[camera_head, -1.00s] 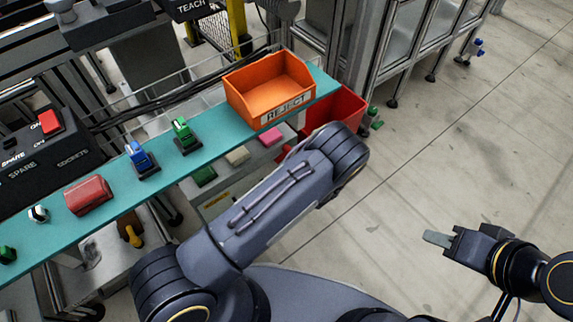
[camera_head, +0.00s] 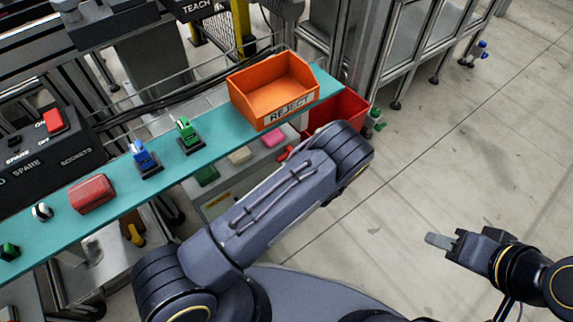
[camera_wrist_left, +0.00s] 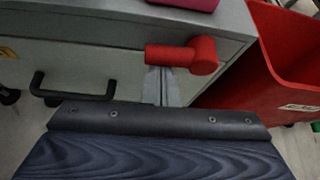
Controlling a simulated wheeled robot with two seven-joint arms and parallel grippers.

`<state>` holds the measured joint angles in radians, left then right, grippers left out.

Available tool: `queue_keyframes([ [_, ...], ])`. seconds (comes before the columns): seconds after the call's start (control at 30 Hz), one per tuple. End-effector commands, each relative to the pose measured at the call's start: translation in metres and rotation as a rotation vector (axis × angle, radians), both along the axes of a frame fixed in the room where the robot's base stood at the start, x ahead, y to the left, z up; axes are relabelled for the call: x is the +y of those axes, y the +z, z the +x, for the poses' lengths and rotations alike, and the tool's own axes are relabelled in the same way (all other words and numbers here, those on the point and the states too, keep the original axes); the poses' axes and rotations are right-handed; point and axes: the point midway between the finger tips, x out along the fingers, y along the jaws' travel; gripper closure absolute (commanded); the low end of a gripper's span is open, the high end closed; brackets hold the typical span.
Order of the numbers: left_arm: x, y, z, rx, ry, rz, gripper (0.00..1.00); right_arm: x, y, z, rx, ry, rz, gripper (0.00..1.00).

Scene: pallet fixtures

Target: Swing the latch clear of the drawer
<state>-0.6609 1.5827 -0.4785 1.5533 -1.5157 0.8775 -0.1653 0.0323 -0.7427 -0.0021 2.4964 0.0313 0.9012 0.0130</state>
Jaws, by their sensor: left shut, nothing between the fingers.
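The red latch (camera_wrist_left: 190,56) is a rounded knob with a short arm, on the upper right corner of the grey drawer front (camera_wrist_left: 100,62) in the left wrist view. It lies roughly level across the top of the front. A black drawer handle (camera_wrist_left: 72,90) is to its lower left. My left gripper (camera_wrist_left: 162,84) is shut and empty, its grey fingertips just under the latch; I cannot tell whether they touch it. In the head view, the latch (camera_head: 285,153) shows partly beside my left arm, which hides that gripper. My right gripper (camera_head: 440,241) is over bare floor, far from the drawer.
A red bin (camera_wrist_left: 290,60) stands close to the right of the drawer. Above, a teal shelf (camera_head: 222,143) carries an orange REJECT box (camera_head: 270,92) and several coloured switches. A pink block (camera_head: 273,138) lies on the drawer unit's top.

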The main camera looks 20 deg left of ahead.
Motion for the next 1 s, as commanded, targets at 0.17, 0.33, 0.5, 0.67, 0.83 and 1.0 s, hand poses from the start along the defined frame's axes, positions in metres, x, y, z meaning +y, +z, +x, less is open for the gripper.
queue_keyframes([
  [0.17,0.000,-0.005,0.000,-0.001,0.001,0.000,1.00,0.000,-0.005,0.000,0.000,0.000,0.000,0.64],
  [0.33,-0.004,-0.028,-0.001,-0.001,0.003,0.000,1.00,0.000,-0.027,0.000,0.000,0.000,0.000,0.64],
  [0.5,-0.012,-0.037,-0.005,-0.002,0.005,-0.001,1.00,0.000,-0.037,0.000,0.001,0.000,0.000,0.64],
  [0.67,-0.033,-0.018,-0.023,-0.001,0.004,0.000,1.00,0.000,-0.020,0.000,-0.001,0.000,0.000,0.64],
  [0.83,-0.055,-0.003,-0.041,-0.001,0.005,0.000,1.00,0.000,-0.011,0.000,0.000,0.000,0.000,0.64],
  [1.0,-0.069,0.006,-0.054,-0.001,0.006,0.000,1.00,0.000,-0.006,0.000,0.000,0.000,0.000,0.64],
])
